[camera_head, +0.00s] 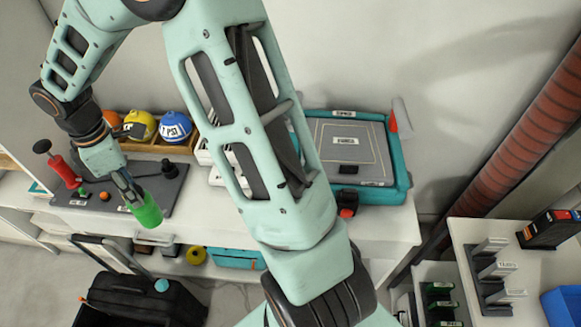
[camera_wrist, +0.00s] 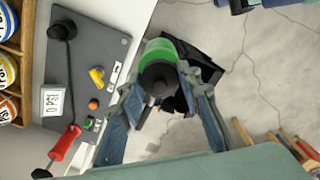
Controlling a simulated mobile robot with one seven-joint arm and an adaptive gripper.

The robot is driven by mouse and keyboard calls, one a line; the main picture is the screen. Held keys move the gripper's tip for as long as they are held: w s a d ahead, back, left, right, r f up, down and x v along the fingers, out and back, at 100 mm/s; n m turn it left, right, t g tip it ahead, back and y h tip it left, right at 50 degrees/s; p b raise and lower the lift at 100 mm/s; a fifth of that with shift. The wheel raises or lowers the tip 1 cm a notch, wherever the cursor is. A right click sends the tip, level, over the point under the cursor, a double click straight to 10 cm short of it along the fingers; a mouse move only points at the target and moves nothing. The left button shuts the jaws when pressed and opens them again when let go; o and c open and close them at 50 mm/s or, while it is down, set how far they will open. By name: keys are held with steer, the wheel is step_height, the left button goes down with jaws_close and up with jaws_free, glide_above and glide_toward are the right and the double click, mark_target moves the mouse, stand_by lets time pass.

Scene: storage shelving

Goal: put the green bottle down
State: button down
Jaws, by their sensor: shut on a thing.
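The green bottle (camera_head: 147,211) is held in my gripper (camera_head: 131,193), near the front edge of the white shelf top on the left. In the wrist view the green bottle (camera_wrist: 165,51) shows with its dark cap toward the camera, between the two fingers of my gripper (camera_wrist: 166,82). The fingers are shut on it. The bottle's far end is hidden in the wrist view.
The grey mat (camera_head: 172,189) holds a red-handled tool (camera_head: 64,172), a dark knob-topped item and small coloured pieces. A teal case (camera_head: 399,160) lies right. A black bin (camera_head: 130,297) stands on the floor below.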

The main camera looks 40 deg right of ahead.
steer(key=shift+a+r+n, duration=0.45)
steer(key=shift+r+n, duration=0.05)
steer(key=shift+r, duration=0.05)
steer(key=w+d+f+p, duration=0.2)
steer(key=d+f+p, duration=0.1)
steer(key=d+f, duration=1)
steer(key=shift+w+d, duration=0.25)
steer(key=shift+d, duration=0.2)
steer(key=shift+f, duration=0.15)
steer(key=c, duration=1.4)
jaws_free()
